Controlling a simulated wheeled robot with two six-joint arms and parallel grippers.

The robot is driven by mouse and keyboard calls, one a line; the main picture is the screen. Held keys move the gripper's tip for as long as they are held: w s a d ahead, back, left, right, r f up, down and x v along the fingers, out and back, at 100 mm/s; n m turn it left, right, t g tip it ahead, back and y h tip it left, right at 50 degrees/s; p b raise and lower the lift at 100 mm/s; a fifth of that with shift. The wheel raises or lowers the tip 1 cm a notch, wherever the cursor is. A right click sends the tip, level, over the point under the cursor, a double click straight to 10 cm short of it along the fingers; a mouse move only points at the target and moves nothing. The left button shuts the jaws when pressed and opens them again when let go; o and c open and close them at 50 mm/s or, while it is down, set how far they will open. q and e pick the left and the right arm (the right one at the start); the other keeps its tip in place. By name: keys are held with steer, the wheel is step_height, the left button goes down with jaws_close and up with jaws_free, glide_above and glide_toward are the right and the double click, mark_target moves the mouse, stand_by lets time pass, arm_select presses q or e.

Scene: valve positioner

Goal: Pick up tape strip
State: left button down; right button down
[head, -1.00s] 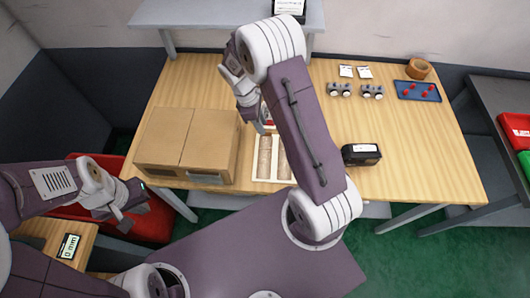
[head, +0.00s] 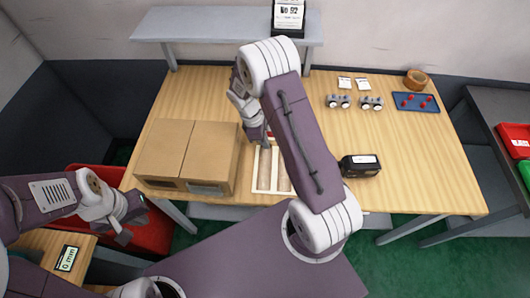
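I cannot make out a tape strip for certain. A brown ring like a tape roll (head: 415,80) stands at the back right of the table. Two small white cards (head: 345,83) lie near the back; either could be something else. My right gripper (head: 265,143) points down over the back end of a pale compartment tray (head: 256,189), partly hidden by my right arm. My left gripper (head: 124,232) hangs at the lower left, off the table, in front of a red bin. Finger gaps are too small to read.
A cardboard-coloured box (head: 190,150) stands left of the tray and a black box (head: 360,165) right of it. A blue tray with red pieces (head: 417,102) and small metal fittings (head: 338,102) sit at the back right. A shelf (head: 200,28) runs behind. The table's right front is clear.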

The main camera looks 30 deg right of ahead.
step_height(320, 180, up, 5)
steer(key=p, duration=0.4)
steer(key=shift+p, duration=0.35)
steer(key=s+d+r+p, duration=0.2)
steer(key=s+r, duration=0.4)
steer(key=s, duration=0.5)
steer(key=shift+s+d+p, duration=0.25)
steer(key=shift+d+p, duration=0.05)
steer(key=shift+p, duration=0.4)
